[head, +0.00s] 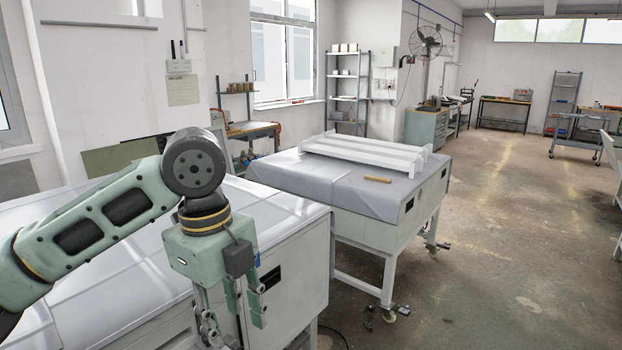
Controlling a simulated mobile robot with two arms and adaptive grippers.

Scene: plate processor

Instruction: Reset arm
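My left arm comes in from the left, and its green gripper (234,325) hangs fingers-down in front of the near white machine (290,235). Its fingers are apart with nothing seen between them, so it looks open and empty. The lowest part of the fingers is close to the bottom edge of the picture. My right arm and gripper are not in view.
A second white table unit (370,225) on castors stands beyond, with a white rail frame (365,153) and a small wooden bar (377,180) on top. The concrete floor (510,240) at right is clear.

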